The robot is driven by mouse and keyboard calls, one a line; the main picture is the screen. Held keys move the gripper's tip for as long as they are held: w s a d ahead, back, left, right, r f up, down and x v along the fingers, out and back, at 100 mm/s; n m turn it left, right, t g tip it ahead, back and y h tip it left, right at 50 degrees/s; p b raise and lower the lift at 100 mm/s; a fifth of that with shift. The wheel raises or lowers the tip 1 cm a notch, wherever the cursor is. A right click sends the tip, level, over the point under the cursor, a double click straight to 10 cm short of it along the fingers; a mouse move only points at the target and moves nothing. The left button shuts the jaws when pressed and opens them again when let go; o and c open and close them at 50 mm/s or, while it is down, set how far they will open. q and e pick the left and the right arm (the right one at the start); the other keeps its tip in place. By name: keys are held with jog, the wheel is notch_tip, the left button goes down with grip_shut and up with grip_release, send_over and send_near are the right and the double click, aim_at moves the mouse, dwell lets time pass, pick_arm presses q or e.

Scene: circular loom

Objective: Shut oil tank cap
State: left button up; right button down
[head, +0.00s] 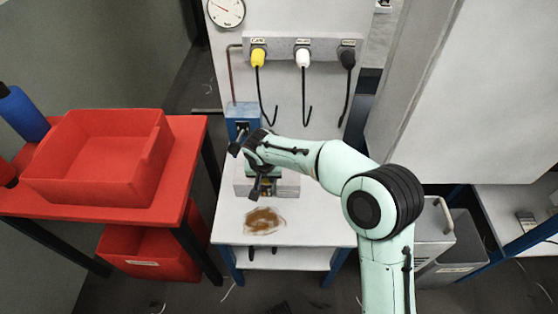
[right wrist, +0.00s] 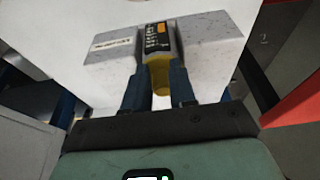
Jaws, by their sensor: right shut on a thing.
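A pale grey block (head: 287,187), taken to be the oil tank, sits on the white table below the wall panel. In the right wrist view the block (right wrist: 110,46) carries a small white label. A grey part with a dark and orange label and a yellow end (right wrist: 159,78) stands out from it; it may be the cap. My right gripper (head: 262,184) reaches down over the block in the head view. In the right wrist view its two dark blue fingers (right wrist: 157,72) are shut on this grey-and-yellow part. How far the cap is closed is not clear. My left gripper is not in view.
A brown stain (head: 263,221) lies on the white table (head: 225,228). A red tray (head: 98,190) stands on a red table (head: 190,150) at left. Yellow (head: 258,57), white (head: 302,57) and black plugs (head: 347,58) with cables hang behind. A gauge (head: 226,11) is at upper left.

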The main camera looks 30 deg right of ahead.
jog(key=c, duration=0.8)
grip_release()
jog(key=shift+w+a+f, duration=0.2)
jog(key=shift+w+f, duration=0.15)
jog(key=shift+w, duration=0.05)
jog(key=shift+o, duration=0.2)
jog(key=shift+d, duration=0.2)
jog(key=s+a+r+p, duration=0.1)
jog(key=s+a+r, duration=0.2)
jog(key=s+r, duration=0.1)
jog(key=shift+s, duration=0.65)
jog(key=shift+r, duration=0.1)
